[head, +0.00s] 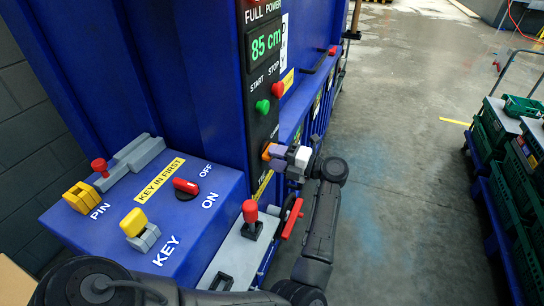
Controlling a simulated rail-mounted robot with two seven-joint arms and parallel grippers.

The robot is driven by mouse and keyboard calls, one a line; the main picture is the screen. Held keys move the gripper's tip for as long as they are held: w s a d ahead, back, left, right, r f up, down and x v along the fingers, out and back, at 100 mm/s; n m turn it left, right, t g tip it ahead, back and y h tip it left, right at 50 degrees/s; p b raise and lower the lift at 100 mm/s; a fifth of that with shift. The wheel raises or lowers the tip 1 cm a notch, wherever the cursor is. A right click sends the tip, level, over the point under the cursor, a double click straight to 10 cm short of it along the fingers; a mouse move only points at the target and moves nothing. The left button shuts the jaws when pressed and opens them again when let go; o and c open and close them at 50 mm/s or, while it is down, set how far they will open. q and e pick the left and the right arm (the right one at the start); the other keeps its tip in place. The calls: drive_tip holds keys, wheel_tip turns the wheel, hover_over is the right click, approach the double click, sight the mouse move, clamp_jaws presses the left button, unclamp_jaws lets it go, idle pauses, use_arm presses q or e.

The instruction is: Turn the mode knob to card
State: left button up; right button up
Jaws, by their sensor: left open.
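The blue machine has a dark vertical control panel (262,95) with a green "85 cm" display, a green START button and a red STOP button. Low on this panel, a small orange part (266,152) shows beside my left gripper (274,152); it may be the mode knob. Lettering just above it is partly hidden, and I cannot read a mode or see where a knob points. My left gripper is open at the panel, its arm reaching up from below. I cannot tell whether it touches the orange part. My right gripper is not in view.
A blue box (110,222) at left carries a yellow PIN part, a yellow KEY part and a red ON/OFF knob (186,188). A red-topped lever (250,218) stands near my arm. Green crates (509,203) on a cart stand at right. The floor between is clear.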

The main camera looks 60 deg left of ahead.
use_arm(q)
drive_tip(key=v, duration=1.2)
drive_tip(key=shift+d, duration=0.25)
drive_tip(key=shift+w+r, duration=0.1)
